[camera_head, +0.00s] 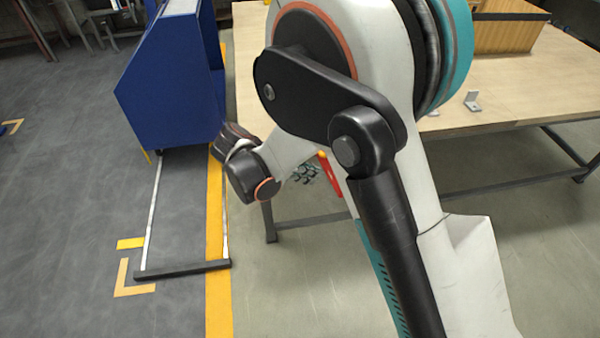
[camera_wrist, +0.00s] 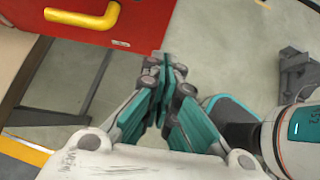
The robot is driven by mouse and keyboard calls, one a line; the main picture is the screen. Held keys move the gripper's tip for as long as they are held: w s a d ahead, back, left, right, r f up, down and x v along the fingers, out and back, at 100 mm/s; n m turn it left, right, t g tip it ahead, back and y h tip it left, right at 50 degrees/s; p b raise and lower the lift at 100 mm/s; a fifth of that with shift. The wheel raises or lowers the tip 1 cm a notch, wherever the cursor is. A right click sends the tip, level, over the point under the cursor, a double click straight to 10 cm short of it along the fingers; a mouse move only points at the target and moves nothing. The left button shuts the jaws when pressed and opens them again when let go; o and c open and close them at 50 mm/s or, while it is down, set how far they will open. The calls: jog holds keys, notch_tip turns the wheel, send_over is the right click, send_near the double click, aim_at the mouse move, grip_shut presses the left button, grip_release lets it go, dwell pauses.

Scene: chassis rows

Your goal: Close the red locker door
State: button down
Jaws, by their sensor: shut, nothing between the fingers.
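The red locker door (camera_wrist: 130,28) shows as a flat red panel at the top left of the wrist view, with a yellow bar handle (camera_wrist: 85,18) on it. Only its lower part is in the picture. In the head view just a small red sliver (camera_head: 328,172) shows beside my arm, and the rest is hidden behind the arm. My gripper (camera_wrist: 166,62) is shut and empty, its fingertips just below the red panel's lower right corner in the picture. I cannot tell whether they touch it. How far the door stands open cannot be seen.
A wooden-topped table (camera_head: 500,95) stands behind my arm, with a small metal bracket (camera_head: 472,101) and a wooden box (camera_head: 508,30) on it. A blue cabinet (camera_head: 170,85) stands at the left. A yellow floor line (camera_head: 216,290) runs beside it. The front left floor is mostly clear.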

jog(key=w+d+f+b, duration=0.2)
jog(key=d, duration=0.3)
jog(key=shift+w+d, duration=0.3)
